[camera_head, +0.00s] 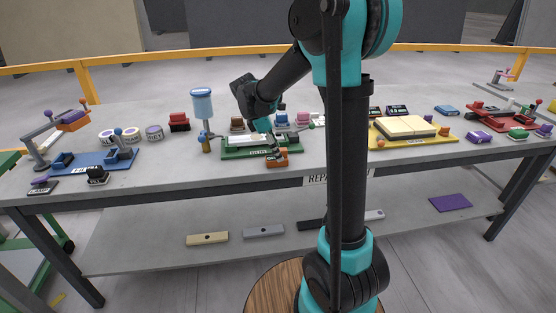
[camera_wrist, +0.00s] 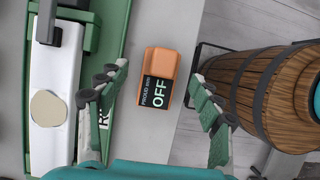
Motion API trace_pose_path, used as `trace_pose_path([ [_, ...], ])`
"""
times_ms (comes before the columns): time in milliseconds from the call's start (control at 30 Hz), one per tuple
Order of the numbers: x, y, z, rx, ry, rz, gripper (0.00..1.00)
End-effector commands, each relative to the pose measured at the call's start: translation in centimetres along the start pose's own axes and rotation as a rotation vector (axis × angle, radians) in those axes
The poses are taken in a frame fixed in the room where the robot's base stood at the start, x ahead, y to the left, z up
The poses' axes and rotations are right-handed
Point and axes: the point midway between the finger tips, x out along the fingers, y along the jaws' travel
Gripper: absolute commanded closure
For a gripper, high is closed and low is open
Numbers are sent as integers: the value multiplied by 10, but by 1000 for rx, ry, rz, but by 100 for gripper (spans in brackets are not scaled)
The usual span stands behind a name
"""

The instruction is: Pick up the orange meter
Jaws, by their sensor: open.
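The orange meter (camera_wrist: 159,77) is a small orange block with a dark display reading "OFF". In the wrist view it lies on the grey slab between my open fingers, with clear space on both sides. In the head view the orange meter (camera_head: 277,159) sits at the front edge of the slab, by the green fixture. My gripper (camera_wrist: 157,112) is open and empty, its two green-and-grey fingers on either side of the meter's lower part in the picture. In the head view my gripper (camera_head: 268,132) is over the green fixture, partly hidden.
The green fixture (camera_head: 232,153) with a white bar stands close beside the meter. A blue-topped dispenser (camera_head: 202,106) stands to the left, a yellow tray (camera_head: 440,139) to the right. The slab's front edge (camera_head: 190,180) is just beyond the meter. A wooden barrel shape (camera_wrist: 262,95) shows below.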

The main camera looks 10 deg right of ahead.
Motion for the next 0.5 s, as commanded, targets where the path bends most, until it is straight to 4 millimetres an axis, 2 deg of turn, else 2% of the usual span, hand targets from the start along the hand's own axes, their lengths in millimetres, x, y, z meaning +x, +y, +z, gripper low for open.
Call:
trace_pose_path([
  [100, 17, 0, 1, 2, 0, 0, 34],
  [200, 25, 0, 0, 0, 0, 0, 34],
  [467, 27, -1, 0, 0, 0, 0, 34],
  [500, 27, -1, 0, 0, 0, 0, 38],
])
